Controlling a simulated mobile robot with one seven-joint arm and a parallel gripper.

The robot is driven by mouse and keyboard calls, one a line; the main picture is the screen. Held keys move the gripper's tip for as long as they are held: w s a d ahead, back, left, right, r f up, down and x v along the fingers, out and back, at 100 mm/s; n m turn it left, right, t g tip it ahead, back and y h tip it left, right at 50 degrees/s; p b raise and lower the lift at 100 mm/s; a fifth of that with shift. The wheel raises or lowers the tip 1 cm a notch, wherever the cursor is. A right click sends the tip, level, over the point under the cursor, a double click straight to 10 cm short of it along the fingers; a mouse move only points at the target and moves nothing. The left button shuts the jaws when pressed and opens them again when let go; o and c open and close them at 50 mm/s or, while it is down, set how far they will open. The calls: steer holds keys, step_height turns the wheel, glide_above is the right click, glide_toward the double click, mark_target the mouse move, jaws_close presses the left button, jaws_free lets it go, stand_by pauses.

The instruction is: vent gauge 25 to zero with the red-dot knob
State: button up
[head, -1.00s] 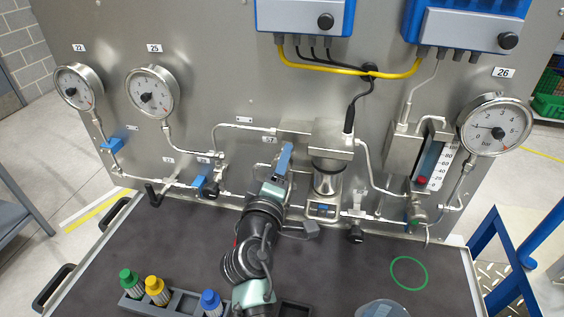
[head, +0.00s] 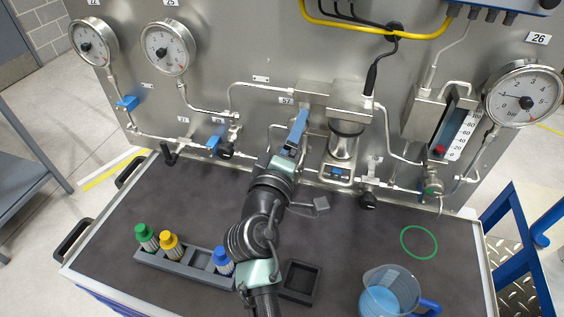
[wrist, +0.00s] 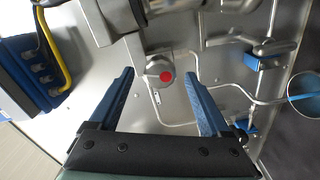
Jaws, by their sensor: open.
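Gauge 25 (head: 168,48) is a round white dial at the upper left of the panel in the head view. Its needle is too small to read surely. The red-dot knob (wrist: 158,68) shows in the wrist view as a round grey knob with a red dot on its face. My gripper (wrist: 160,79) is open, its two blue fingers apart on either side of the knob in that view. The knob appears beyond the fingertips, and I see no contact. In the head view my gripper (head: 298,130) is in front of the middle of the panel and the knob is hidden.
Pipes and blue-handled valves (head: 214,142) run along the panel. Gauge 26 (head: 523,93) is at the right. A rack (head: 183,263) with green, yellow and blue-capped bottles and a beaker (head: 390,293) of blue liquid stand on the dark bench. A green ring (head: 419,242) marks bare bench.

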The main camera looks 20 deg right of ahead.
steer(key=b+v, duration=0.2)
steer(key=v, duration=0.7)
steer(key=shift+s+a, duration=0.25)
steer(key=shift+r, duration=0.1)
steer(key=a+r+m+t+y, duration=0.2)
steer(key=a+r+m+t, duration=0.1)
steer(key=r, duration=0.8)
steer(key=a+r+m+t+y, duration=0.2)
steer(key=a+r+m+t, duration=0.15)
steer(key=r, duration=0.75)
steer(key=s+a+r+t+y, duration=0.2)
steer(key=s+r, duration=0.3)
steer(key=r, duration=0.3)
steer(key=s+a+r+m+t+y, duration=0.1)
steer(key=s+r+t+y, duration=0.3)
steer(key=r, duration=0.4)
steer(key=shift+s+a, duration=0.6)
steer(key=shift+a, duration=0.3)
